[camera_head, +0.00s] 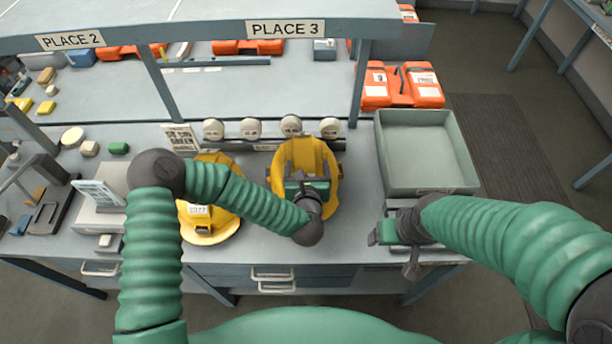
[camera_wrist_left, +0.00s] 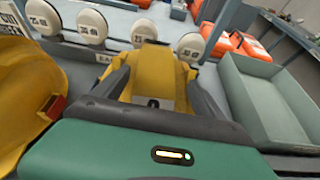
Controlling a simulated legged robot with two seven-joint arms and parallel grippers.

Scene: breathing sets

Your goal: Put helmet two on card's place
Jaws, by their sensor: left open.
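Two yellow helmets are on the table. One helmet (camera_head: 203,226) with a numbered white label sits left of centre, partly behind my left arm; its edge shows in the left wrist view (camera_wrist_left: 22,100). The other helmet (camera_head: 329,165) sits to its right, below the row of round discs. My left gripper (camera_head: 306,184) is open over this right helmet. In the left wrist view the helmet (camera_wrist_left: 157,75) lies between the two fingers; contact cannot be told. A printed card (camera_head: 180,138) stands behind the left helmet. My right gripper (camera_head: 385,231) is near the front edge; its jaws are unclear.
A grey-green tray (camera_head: 467,172) stands at the right, looking empty. Several round white discs (camera_head: 251,127) line a rail behind the helmets. Orange cases (camera_head: 416,85) lie behind the tray. Shelf posts (camera_head: 361,85) rise at the back. A white device (camera_head: 97,210) stands at the left.

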